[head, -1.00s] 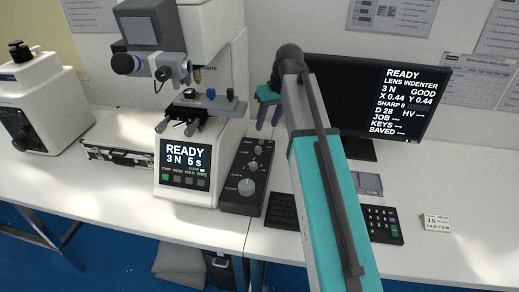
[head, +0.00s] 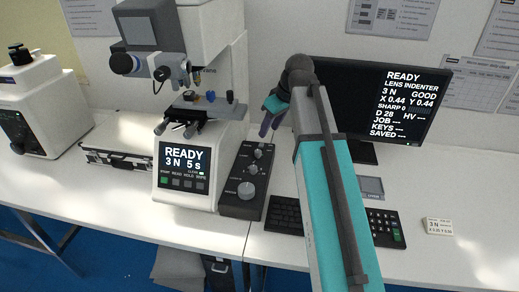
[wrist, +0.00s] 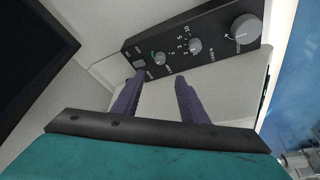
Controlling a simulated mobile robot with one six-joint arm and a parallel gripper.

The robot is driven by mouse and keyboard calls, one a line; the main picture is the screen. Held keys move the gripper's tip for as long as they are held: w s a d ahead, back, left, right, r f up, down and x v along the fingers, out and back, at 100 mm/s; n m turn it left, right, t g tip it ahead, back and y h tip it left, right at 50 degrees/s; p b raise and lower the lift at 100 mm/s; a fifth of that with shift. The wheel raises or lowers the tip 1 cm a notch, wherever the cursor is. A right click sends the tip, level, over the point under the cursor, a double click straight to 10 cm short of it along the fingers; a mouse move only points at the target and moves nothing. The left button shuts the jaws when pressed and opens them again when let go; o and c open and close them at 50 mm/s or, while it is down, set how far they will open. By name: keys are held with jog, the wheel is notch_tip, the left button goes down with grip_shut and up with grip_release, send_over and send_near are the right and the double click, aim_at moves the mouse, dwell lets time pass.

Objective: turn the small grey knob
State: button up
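A black control box (head: 228,204) stands right of the hardness tester, with a row of knobs on its sloped face. The large grey knob (head: 246,190) is nearest the front, and it also shows in the wrist view (wrist: 244,28). A smaller grey knob (head: 253,170) is in the middle; the wrist view shows it too (wrist: 195,46). The smallest knob (head: 258,153) is at the back and looks green-edged in the wrist view (wrist: 159,58). My gripper (wrist: 160,76) is open and empty, its purple fingers apart, with the smallest knob just beyond the fingertips.
The hardness tester (head: 185,193) with its lit screen stands left of the box. A monitor (head: 350,85), a keyboard (head: 286,214) and a small card (head: 438,226) are on the right. A flat case (head: 115,159) lies at the left.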

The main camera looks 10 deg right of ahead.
aim_at(258, 151)
jog(key=shift+p+x, duration=0.85)
jog(key=shift+x, duration=5.75)
jog(key=shift+f, duration=0.1)
jog(key=shift+s, duration=0.1)
grip_shut()
